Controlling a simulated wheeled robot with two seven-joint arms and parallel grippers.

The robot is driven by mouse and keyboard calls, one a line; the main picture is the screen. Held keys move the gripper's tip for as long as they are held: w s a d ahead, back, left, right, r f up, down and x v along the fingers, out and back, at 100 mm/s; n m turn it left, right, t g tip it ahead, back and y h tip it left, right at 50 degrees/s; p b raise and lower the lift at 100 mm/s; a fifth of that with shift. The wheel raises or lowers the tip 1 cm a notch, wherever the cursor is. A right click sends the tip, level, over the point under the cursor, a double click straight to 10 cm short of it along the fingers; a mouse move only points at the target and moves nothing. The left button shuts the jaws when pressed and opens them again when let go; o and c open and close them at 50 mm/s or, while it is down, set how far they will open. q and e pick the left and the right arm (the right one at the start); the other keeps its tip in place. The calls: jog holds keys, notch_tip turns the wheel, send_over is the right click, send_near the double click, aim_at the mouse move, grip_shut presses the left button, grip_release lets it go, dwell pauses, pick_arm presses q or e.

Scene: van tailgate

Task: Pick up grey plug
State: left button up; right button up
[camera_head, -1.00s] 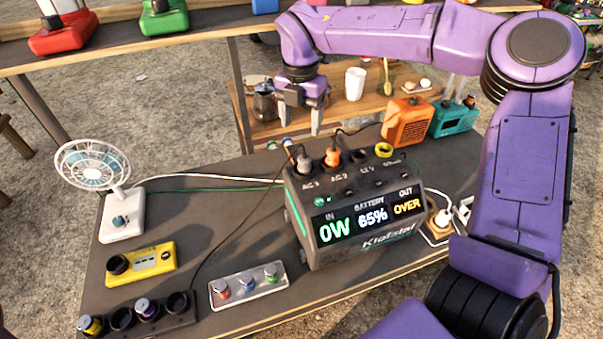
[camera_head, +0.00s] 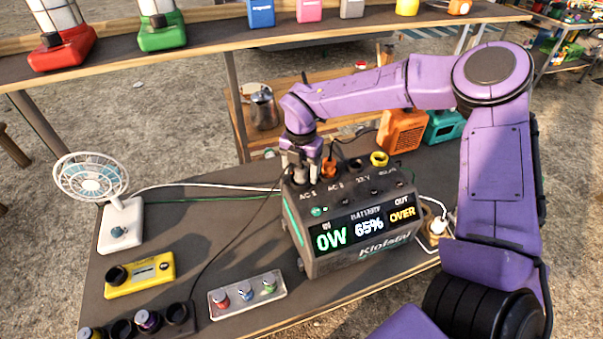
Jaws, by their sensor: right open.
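An orange plug (camera_head: 329,168) stands in AC 2, just right of the gripper. My left gripper is not in view.
A yellow ring socket (camera_head: 379,159) is on the station's top right. A white fan (camera_head: 120,232), a yellow meter (camera_head: 140,275) and a button panel (camera_head: 247,295) lie to the left and front. Orange (camera_head: 403,131) and teal (camera_head: 444,126) boxes stand behind. A shelf with lanterns crosses the back.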

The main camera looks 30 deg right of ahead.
aim_at(301, 165)
jog(key=c, duration=1.1)
notch_tip(301, 165, up, 10)
jog(key=shift+r+b, duration=0.1)
jog(key=shift+b, duration=1.1)
jog(key=shift+c, duration=0.2)
jog(key=s+d+p, duration=0.4)
jog(key=s+d, duration=0.2)
jog(key=d, duration=0.5)
jog(key=s+d+p, duration=0.4)
jog(key=s+d, duration=0.3)
jog(key=d, duration=0.4)
jog(key=s+d+p, duration=0.4)
jog(key=s+d, duration=0.3)
jog(key=d, duration=0.4)
jog(key=shift+s+d, duration=0.15)
jog(key=shift+d, duration=0.2)
